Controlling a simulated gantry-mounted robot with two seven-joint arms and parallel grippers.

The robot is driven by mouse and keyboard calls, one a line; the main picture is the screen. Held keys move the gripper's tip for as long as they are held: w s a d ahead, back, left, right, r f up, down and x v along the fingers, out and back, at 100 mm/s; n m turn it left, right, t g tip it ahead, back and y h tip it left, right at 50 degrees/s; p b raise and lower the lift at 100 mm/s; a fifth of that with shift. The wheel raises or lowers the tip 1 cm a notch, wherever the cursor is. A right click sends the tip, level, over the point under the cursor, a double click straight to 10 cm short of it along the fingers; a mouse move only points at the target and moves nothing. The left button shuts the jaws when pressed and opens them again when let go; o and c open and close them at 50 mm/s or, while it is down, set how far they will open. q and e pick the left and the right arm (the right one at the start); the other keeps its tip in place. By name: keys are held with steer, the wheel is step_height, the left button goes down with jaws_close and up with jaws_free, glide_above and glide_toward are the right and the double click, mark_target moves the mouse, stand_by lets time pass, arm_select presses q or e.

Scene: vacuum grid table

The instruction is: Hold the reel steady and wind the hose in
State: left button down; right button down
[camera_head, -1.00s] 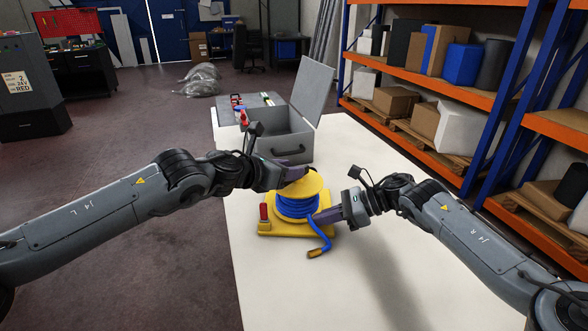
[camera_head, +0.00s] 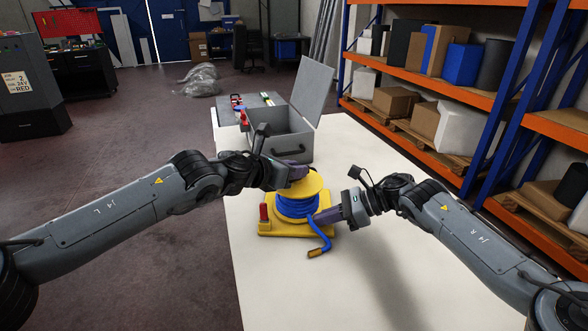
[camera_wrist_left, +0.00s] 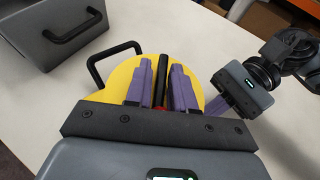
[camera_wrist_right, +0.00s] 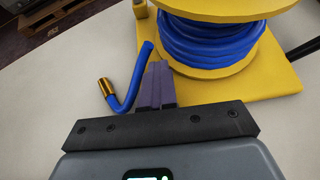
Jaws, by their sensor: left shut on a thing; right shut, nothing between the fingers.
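The yellow reel (camera_head: 300,190) with blue hose (camera_head: 297,208) wound on its drum stands upright on its yellow base (camera_head: 285,233) on the pale table. My left gripper (camera_wrist_left: 162,85) is over the top flange, shut on the black crank grip (camera_wrist_left: 163,72), which has red at its foot; in the head view the gripper (camera_head: 301,172) hides that grip. My right gripper (camera_head: 316,217) is shut and empty beside the drum's near right side. In the right wrist view its fingers (camera_wrist_right: 156,82) are close to the hose's loose end, which has a brass fitting (camera_wrist_right: 104,86).
An open grey toolbox (camera_head: 287,140) stands behind the reel, with tools (camera_head: 240,110) at its left. A red piece (camera_head: 264,211) stands on the base's left side. Table (camera_head: 262,285) is clear in front. Orange and blue shelving (camera_head: 430,75) stands at the right.

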arm_select(q)
steer(key=shift+w+a+f+m, duration=0.1)
steer(key=shift+a+m, duration=0.05)
steer(key=shift+m, duration=0.15)
steer(key=shift+w+a+m+g+h, duration=0.1)
steer(key=shift+w+m+g+h, duration=0.05)
steer(key=shift+m+g+h, duration=0.65)
steer(key=shift+w+m+g+h, duration=0.1)
steer(key=shift+m+g+h, duration=0.5)
steer(key=shift+m+g, duration=0.25)
steer(key=shift+w+a+f+m+g+h, duration=0.1)
steer(key=shift+m+g+h, duration=0.1)
steer(key=shift+m+g, duration=0.25)
steer(key=shift+f+m+g+h, duration=0.1)
steer(key=shift+m+g+h, duration=0.15)
steer(key=shift+g, duration=0.25)
steer(key=shift+r, duration=0.1)
steer(key=shift+a+m+g, duration=0.1)
steer(key=shift+m+g, duration=0.2)
steer(key=shift+m, duration=0.05)
steer(key=c, duration=1.2)
jaws_free()
steer(key=shift+o, duration=0.2)
steer(key=shift+r, duration=0.1)
